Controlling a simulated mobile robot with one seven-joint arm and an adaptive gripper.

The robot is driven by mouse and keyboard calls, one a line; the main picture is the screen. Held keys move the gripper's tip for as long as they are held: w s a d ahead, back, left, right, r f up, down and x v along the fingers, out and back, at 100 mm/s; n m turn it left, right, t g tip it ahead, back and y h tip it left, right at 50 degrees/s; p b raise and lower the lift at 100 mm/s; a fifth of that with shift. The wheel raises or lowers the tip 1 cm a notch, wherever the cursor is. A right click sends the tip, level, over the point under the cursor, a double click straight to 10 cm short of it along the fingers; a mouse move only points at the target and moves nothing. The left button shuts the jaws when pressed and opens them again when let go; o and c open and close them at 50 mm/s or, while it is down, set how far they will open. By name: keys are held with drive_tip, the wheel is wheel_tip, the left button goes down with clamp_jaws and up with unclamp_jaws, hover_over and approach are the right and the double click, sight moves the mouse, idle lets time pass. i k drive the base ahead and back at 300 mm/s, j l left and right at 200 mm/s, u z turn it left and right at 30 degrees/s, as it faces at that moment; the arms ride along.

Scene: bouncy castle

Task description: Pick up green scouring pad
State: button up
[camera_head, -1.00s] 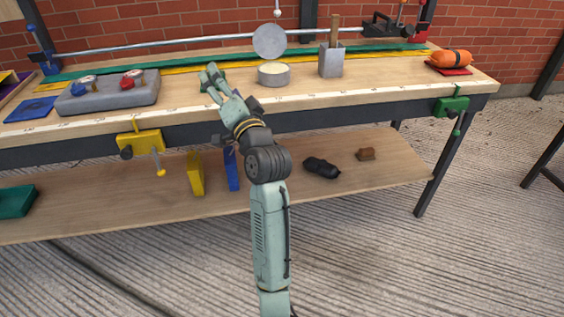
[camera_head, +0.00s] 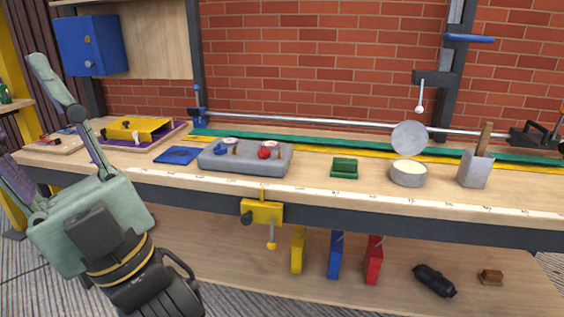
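A small green block (camera_head: 344,168), which looks like the scouring pad, lies on the wooden workbench top (camera_head: 310,190), between the grey tray and the round tin. It stands clear of its neighbours. My gripper (camera_head: 30,122) is at the left of the view, well away from the green block. Its fingers are spread wide apart and nothing shows between them. The lower finger is partly cut off by the picture's left edge.
A grey padded tray (camera_head: 246,160) with small red and white items is left of the block. A tin with its lid raised (camera_head: 408,174) and a grey holder (camera_head: 475,168) stand right. A yellow clamp (camera_head: 262,212) hangs on the front edge. A blue cabinet (camera_head: 92,45) is upper left.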

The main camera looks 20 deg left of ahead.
sight(343, 168)
drive_tip(key=i+l+u, duration=0.25)
drive_tip(key=i+u, duration=0.2)
drive_tip(key=i+l+u, duration=0.45)
drive_tip(key=i+l, duration=0.35)
drive_tip(key=l, duration=0.15)
